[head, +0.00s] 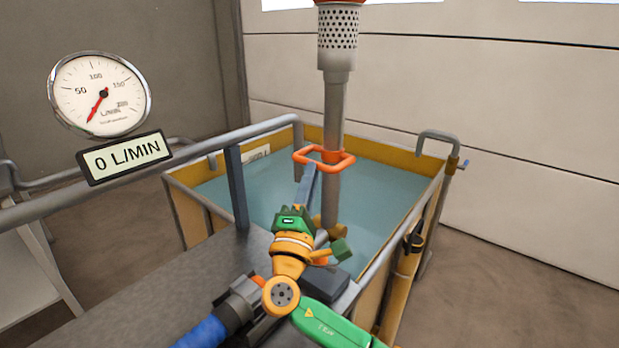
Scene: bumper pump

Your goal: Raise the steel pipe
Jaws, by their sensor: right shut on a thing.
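The steel pipe (334,110) stands upright in the middle of the head view, with a perforated cylinder (338,40) at its top. It passes through an orange loop (348,158) above the blue-green tank surface. My right gripper (328,232) is shut on the lower part of the pipe. My green and orange wrist hides part of the grip, and the pipe's lower end cannot be made out. My left gripper is not in view.
A yellow-walled tank (414,160) surrounds the pipe, with grey rails (408,225) along its edges. A dark bench top (150,270) lies in front. A round gauge (100,93) and a display (125,157) reading 0 L/MIN are at left. A blue hose (203,334) lies at the bottom.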

